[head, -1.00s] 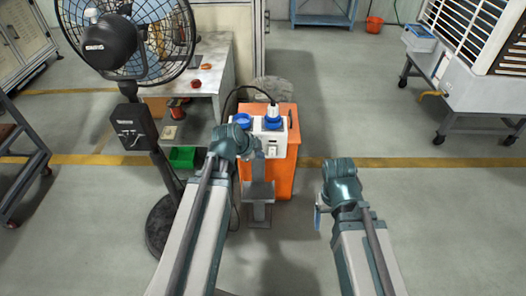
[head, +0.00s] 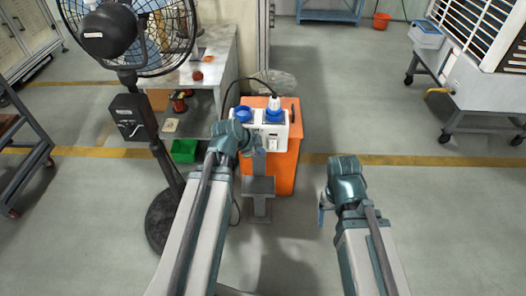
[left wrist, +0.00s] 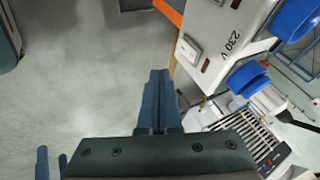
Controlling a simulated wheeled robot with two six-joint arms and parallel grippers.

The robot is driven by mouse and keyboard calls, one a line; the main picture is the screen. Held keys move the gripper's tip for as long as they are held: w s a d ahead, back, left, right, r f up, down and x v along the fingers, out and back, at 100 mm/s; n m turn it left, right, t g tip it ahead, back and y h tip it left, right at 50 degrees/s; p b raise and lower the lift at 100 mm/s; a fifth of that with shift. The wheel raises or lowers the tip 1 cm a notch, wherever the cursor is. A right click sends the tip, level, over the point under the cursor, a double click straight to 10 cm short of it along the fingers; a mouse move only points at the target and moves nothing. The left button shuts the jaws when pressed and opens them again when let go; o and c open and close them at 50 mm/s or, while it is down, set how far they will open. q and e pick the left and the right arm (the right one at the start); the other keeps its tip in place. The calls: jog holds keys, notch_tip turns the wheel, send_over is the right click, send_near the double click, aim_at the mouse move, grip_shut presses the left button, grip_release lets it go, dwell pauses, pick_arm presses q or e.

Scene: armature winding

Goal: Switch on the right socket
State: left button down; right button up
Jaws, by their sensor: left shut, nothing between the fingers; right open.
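The white socket box (head: 283,131) has two blue sockets. The right socket (head: 274,116) has a plug with a black cable in it; the left socket (head: 243,114) is beside it. A pale rocker switch (head: 272,144) sits low on the box front; it also shows in the left wrist view (left wrist: 189,49), near a "230 V" label. I cannot tell its position. My left gripper (head: 259,158) is shut and empty, close in front of the box. Its fingers (left wrist: 158,98) show apart from the switch in the left wrist view. My right gripper (head: 322,207) is open, off to the right.
The box stands on an orange cabinet (head: 287,168) with a grey stand (head: 259,187) before it. A fan (head: 130,30) and a green bin (head: 184,150) are at the left. A large white unit on a wheeled cart (head: 480,90) is at the right. The floor between is clear.

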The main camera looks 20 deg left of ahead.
aim_at(273, 145)
pick_arm(q)
jog(key=w+f+b, duration=0.7)
jog(key=w+f, duration=0.1)
jog(key=shift+w+d, duration=0.35)
jog(key=shift+d, duration=0.1)
jog(key=shift+w+b, duration=0.1)
jog(key=shift+b, duration=0.2)
jog(key=shift+w+f, duration=0.1)
jog(key=shift+w, duration=0.1)
